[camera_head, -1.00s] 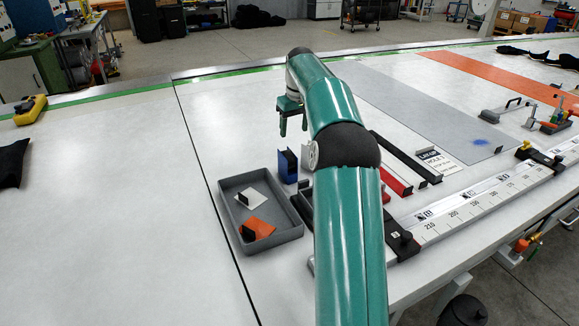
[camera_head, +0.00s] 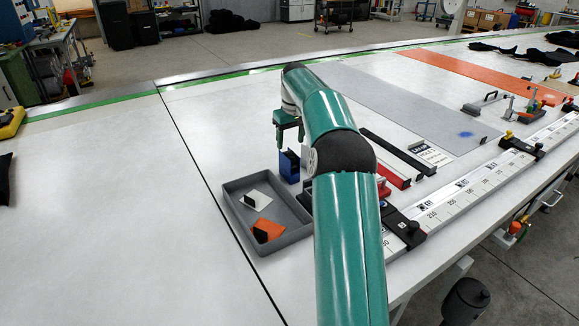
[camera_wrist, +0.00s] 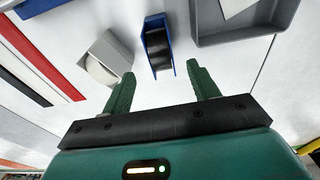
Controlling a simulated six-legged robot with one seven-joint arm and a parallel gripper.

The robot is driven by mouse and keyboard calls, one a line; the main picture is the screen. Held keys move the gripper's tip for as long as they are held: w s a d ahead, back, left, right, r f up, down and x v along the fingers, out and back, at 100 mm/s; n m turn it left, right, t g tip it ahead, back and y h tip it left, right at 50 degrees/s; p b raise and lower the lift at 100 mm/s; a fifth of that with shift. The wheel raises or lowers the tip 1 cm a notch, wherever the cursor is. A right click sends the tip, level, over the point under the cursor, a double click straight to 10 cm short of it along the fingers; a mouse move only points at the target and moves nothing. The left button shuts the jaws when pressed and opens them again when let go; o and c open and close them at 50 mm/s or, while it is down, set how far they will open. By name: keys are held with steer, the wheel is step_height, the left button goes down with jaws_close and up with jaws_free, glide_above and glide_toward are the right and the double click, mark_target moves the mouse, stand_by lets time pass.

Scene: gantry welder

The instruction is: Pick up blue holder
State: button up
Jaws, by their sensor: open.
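The blue holder (camera_head: 289,167) stands on the white table, just right of the grey tray's back corner. In the wrist view the blue holder (camera_wrist: 169,66) shows blue walls with a dark inside and lies just ahead of the fingertips. My gripper (camera_head: 289,141) is above the holder in the head view, fingers pointing down. In the wrist view my gripper (camera_wrist: 161,70) is open and empty, with the holder's near end roughly between its two green fingers. I cannot tell the exact height gap.
A grey tray (camera_head: 284,241) with a white piece and an orange piece lies left of my arm. A grey block with a rounded white part (camera_wrist: 105,62) sits close beside the holder. Red (camera_head: 394,177) and black (camera_head: 398,152) bars lie to the right.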

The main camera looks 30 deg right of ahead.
mark_target(290, 152)
steer(key=f, duration=0.4)
steer(key=shift+w+d+f, duration=0.1)
steer(key=shift+w+f, duration=0.25)
steer(key=f, duration=0.5)
steer(key=shift+w+f, duration=0.2)
steer(key=shift+f, duration=0.15)
steer(key=c, duration=1.2)
steer(key=shift+o, duration=0.2)
steer(key=shift+r, duration=0.15)
